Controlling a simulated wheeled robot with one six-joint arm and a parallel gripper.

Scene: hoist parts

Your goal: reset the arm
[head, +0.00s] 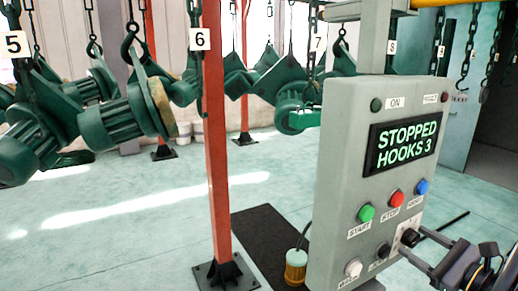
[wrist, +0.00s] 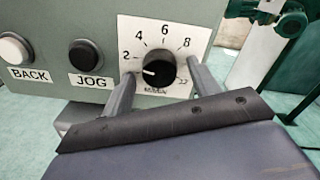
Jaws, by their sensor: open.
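My gripper (head: 414,242) is at the lower right of the head view, by the lower edge of the grey control box (head: 340,130). In the wrist view its open fingers (wrist: 160,76) stand on either side of a black dial knob (wrist: 162,58). I cannot tell whether they touch it. The knob sits on a white plate marked 2, 4, 6 and 8, and its white pointer mark faces left, near or slightly below the 2. The box's screen (head: 403,143) reads "STOPPED HOOKS 3".
The box carries green START (head: 366,213), red STOP (head: 397,199), blue (head: 422,187), white BACK (wrist: 14,49) and black JOG (wrist: 85,56) buttons. A red post (head: 216,140) stands left of it. Green motor-like parts (head: 115,118) hang from numbered hooks behind. Pale floor lies open at left.

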